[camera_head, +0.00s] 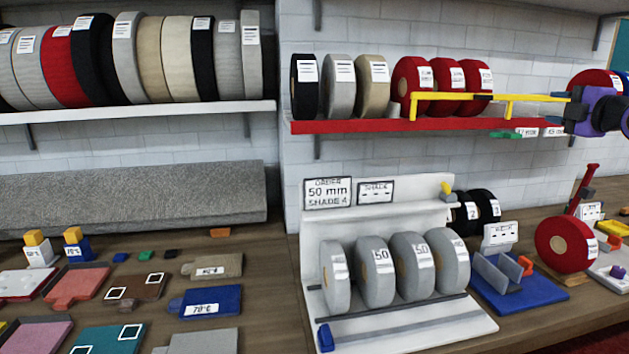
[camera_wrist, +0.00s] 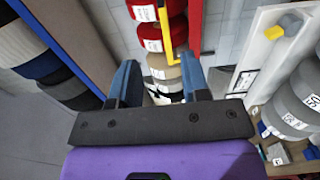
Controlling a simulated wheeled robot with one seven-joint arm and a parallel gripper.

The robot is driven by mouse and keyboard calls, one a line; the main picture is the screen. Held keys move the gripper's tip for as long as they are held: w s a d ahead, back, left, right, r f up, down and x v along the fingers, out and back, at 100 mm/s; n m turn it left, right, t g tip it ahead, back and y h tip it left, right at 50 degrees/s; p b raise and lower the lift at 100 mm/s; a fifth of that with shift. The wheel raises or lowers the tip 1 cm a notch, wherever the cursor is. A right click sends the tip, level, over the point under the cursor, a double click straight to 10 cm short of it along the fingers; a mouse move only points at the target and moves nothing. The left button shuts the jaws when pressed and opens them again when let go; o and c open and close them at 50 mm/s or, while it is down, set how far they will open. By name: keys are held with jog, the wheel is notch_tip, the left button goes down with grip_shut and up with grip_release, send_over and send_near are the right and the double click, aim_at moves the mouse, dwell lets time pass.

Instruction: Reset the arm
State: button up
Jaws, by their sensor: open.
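My gripper (camera_head: 572,104) is at the right edge of the head view, beside the right end of the red shelf and its rolls. Its purple and black body shows there, partly cut off by the frame. In the wrist view my gripper (camera_wrist: 160,72) shows two blue fingers spread apart, with nothing held between them. Beyond the gap, red rolls (camera_wrist: 160,38) and paler rolls show on the shelf. A yellow rail (camera_wrist: 168,30) runs past the fingertips; I cannot tell whether it touches them.
The red shelf (camera_head: 400,125) carries dark, grey, tan and red rolls behind the yellow rail (camera_head: 460,97). Below, a white rack (camera_head: 470,325) holds several grey rolls. A blue cradle (camera_head: 520,295) and a red roll (camera_head: 563,245) stand to its right on the wooden bench.

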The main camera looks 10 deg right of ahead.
jog(key=w+a+f+n+g+y, duration=0.2)
jog(key=w+a+f+n, duration=0.3)
jog(key=a+f+n, duration=0.3)
jog(key=w+a+f+n+g+y, duration=0.2)
jog(key=w+a+f+n, duration=0.35)
jog(key=a, duration=0.45)
jog(key=s+a+f+n+g+y, duration=0.1)
jog(key=s+a+f+n+g, duration=0.15)
jog(key=a+n, duration=0.45)
jog(key=s+a+f+n+g+y, duration=0.1)
jog(key=s+a+f+n+g, duration=0.2)
jog(key=a+n, duration=0.5)
jog(key=s+a+r+n+g+h, duration=0.1)
jog(key=s+a+n+g+h, duration=0.35)
jog(key=s+n, duration=0.85)
jog(key=s+d+r+n, duration=0.1)
jog(key=s+r+n, duration=0.2)
jog(key=s+n, duration=0.3)
jog(key=s+d+r+n+t+h, duration=0.1)
jog(key=s+d+r+n, duration=0.1)
jog(key=s+n, duration=0.4)
jog(key=s, duration=0.4)
jog(key=shift+s+d+r, duration=0.15)
jog(key=shift+d+r, duration=0.05)
jog(key=shift+r, duration=0.2)
